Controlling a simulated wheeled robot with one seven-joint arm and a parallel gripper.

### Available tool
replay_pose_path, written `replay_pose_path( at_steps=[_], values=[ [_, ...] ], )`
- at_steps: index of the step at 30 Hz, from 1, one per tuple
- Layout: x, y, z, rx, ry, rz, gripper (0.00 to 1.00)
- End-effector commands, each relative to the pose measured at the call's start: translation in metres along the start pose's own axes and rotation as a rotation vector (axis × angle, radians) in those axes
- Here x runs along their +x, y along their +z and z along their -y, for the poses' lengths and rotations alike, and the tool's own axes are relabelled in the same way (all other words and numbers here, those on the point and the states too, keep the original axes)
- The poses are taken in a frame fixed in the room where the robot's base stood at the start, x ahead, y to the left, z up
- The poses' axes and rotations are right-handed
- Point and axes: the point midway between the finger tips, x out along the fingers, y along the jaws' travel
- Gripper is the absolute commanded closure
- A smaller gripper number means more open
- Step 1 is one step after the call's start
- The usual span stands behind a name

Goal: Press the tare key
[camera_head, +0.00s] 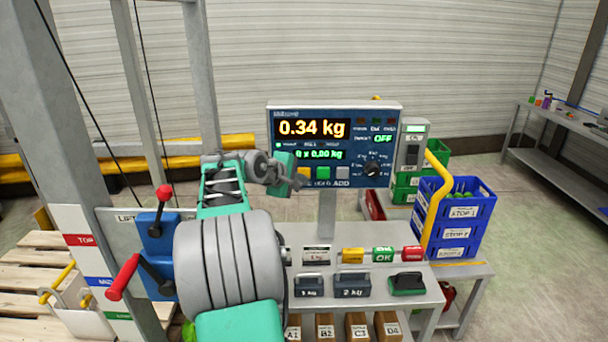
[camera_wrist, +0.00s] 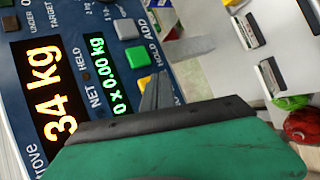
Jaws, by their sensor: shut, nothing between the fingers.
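The scale's indicator panel (camera_head: 384,150) stands on a post above the bench and reads 0.34 kg in yellow, with 0 x 0.00 kg in green below. Along its lower edge are a yellow key (camera_head: 304,173), a green key (camera_head: 323,173) and a grey key (camera_head: 343,173). The tare label cannot be read. My gripper (camera_head: 299,183) is shut and empty, its tips at the panel's lower left beside the yellow key. Contact cannot be told.
A bench (camera_head: 430,303) below the panel holds weights (camera_head: 352,284) and coloured stamps (camera_head: 384,255). Blue crates (camera_head: 458,213) stand to the right. A lever post with red knobs (camera_head: 124,277) stands left of my arm. The floor at far right is open.

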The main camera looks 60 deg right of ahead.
Motion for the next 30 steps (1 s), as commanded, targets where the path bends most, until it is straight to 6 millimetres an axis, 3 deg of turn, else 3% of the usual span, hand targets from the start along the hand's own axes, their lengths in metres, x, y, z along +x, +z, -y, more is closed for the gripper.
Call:
replay_pose_path(
  at_steps=[30],
  values=[
    [0.0082, -0.0043, -0.0072, 0.000, 0.000, 0.000, 1.00]
  ],
)
